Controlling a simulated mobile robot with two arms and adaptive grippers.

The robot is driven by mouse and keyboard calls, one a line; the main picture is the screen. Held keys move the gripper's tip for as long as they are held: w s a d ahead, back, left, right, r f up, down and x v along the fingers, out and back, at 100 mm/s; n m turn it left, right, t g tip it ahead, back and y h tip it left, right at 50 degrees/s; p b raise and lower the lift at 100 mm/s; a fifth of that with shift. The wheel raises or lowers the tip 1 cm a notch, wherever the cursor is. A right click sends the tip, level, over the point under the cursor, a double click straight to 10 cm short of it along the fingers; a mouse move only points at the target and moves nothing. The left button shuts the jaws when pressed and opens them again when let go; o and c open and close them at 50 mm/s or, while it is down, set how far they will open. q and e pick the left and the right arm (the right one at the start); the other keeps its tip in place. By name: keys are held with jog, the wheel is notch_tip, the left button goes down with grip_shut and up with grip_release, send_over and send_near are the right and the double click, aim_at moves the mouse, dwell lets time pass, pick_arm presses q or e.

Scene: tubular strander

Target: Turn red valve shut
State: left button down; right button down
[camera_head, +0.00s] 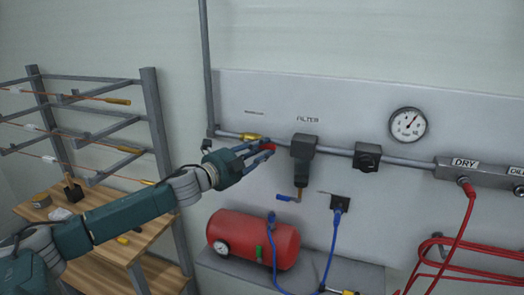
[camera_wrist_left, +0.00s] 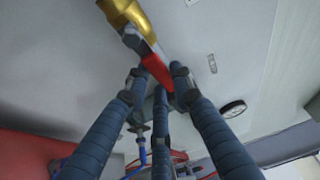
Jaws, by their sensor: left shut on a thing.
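The red valve handle (camera_head: 269,147) shows between the fingertips of my left gripper (camera_head: 262,152), at the brass valve body (camera_head: 249,137) on the grey wall pipe. In the left wrist view the red handle (camera_wrist_left: 157,70) runs down from the brass body (camera_wrist_left: 124,14) into the fingers of the left gripper (camera_wrist_left: 160,82), which are shut on it. The fingers hide part of the handle. My right gripper is in neither view.
A filter block (camera_head: 303,147) and a black fitting (camera_head: 367,157) sit on the pipe to the right. A pressure gauge (camera_head: 408,124) is above. A red tank (camera_head: 253,238) stands on a shelf below. A rack (camera_head: 155,125) and a wooden table (camera_head: 95,205) are at left.

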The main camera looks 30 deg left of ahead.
pick_arm(q)
jog(key=shift+r+n+t+b, duration=0.15)
jog(key=shift+n+t+b, duration=0.25)
jog(key=shift+n+b, duration=0.55)
jog(key=a+r+n+t+y+b, duration=0.1)
jog(key=a+r+n+y+b, duration=0.1)
jog(key=n, duration=0.8)
jog(key=s+a+r+n+t+y+b, duration=0.1)
jog(key=a+r+n+t+y+b, duration=0.1)
jog(key=n+y, duration=0.4)
jog(key=shift+a+r+n+b, duration=0.45)
jog(key=shift+r+n+b, duration=0.45)
jog(key=shift+n, duration=1.35)
jog(key=shift+s, duration=0.1)
jog(key=c, duration=1.5)
grip_release()
jog(key=shift+o, duration=0.2)
jog(key=v, duration=1.2)
